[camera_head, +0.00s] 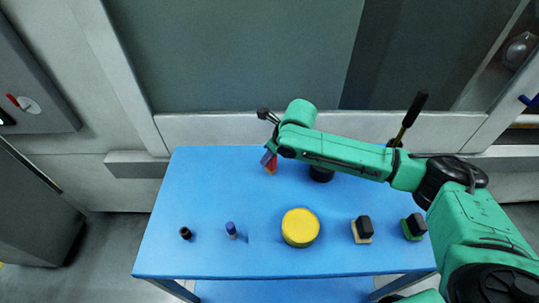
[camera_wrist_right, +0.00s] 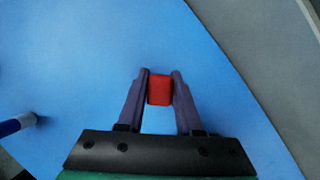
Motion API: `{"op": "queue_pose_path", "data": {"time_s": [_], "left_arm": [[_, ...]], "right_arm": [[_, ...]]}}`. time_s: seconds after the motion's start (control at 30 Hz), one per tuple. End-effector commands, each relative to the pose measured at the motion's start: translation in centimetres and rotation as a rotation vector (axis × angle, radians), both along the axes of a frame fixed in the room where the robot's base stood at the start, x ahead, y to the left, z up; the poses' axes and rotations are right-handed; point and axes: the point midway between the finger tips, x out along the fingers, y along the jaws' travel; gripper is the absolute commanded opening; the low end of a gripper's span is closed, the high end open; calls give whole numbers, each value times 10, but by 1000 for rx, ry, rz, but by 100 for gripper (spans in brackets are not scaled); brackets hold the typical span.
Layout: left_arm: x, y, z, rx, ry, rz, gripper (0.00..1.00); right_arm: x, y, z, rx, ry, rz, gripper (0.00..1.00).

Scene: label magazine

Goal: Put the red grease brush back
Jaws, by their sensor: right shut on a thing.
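The red grease brush (camera_head: 272,167) is between the fingers of my right gripper (camera_head: 268,158), near the back left of the blue table. A tan part shows at its lower end. In the right wrist view my right gripper (camera_wrist_right: 159,82) is shut on the red brush (camera_wrist_right: 159,91), seen end-on as a red block. I cannot tell whether its lower end touches the table. My left gripper is not in view.
On the blue table (camera_head: 215,190) stand a small black piece (camera_head: 186,233), a blue marker (camera_head: 231,230), a yellow round tub (camera_head: 300,228) and two black-topped blocks (camera_head: 362,230), (camera_head: 414,227). A black round thing (camera_head: 321,174) and a black-handled tool (camera_head: 411,112) are partly behind my arm.

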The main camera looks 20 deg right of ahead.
Motion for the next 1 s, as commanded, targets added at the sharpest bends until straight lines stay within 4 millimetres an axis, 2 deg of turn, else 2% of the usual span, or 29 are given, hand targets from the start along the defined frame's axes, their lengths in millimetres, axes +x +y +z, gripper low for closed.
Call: {"op": "queue_pose_path", "data": {"time_s": [0.03,0.07,0.1,0.13,0.43,0.53,0.67,0.9,1.0], "left_arm": [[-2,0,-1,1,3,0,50],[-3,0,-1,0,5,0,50],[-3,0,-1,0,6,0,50],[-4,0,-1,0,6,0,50],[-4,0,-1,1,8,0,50],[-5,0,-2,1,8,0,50],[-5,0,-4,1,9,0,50],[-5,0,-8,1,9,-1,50],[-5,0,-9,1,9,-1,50]], "right_arm": [[0,0,0,-1,1,0,0],[0,0,0,-1,1,0,38],[0,0,0,-1,2,0,53],[0,0,0,-1,2,0,64],[0,0,0,-1,1,0,64],[-2,-2,8,0,0,0,64],[-12,-8,32,-2,-4,1,64],[-35,-22,90,-1,-3,-1,64],[-41,-25,103,0,-1,-1,64]]}}
